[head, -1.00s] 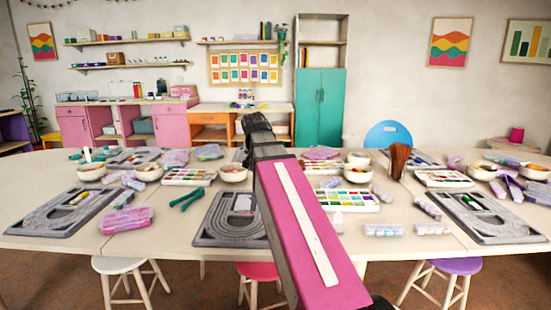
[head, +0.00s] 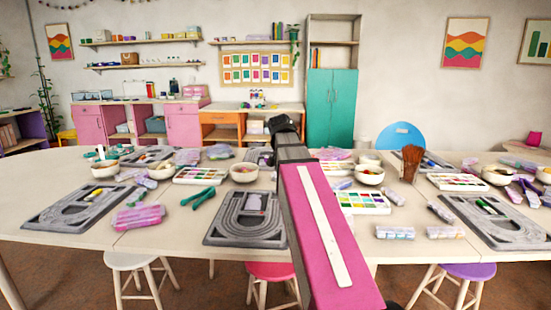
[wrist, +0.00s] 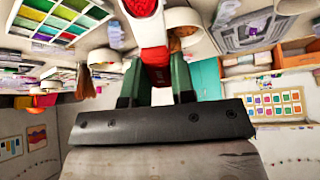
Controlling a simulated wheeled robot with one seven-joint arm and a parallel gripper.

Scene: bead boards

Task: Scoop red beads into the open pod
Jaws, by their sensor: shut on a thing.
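In the head view my pink arm hides the gripper. A white tray (head: 362,212) of coloured bead compartments lies on the table just right of my arm. A tray of coloured compartments (wrist: 32,35) also shows at the upper left of the wrist view. I cannot make out which container is the open pod; small clear boxes (head: 395,232) lie near the front edge.
A grey bead board (head: 212,238) lies left of my arm, with green pliers (head: 200,197) and a bowl (head: 243,177) beyond. Another board (head: 525,236) is at the right. A brush (head: 412,160) stands upright. Stools (head: 138,258) stand along the front.

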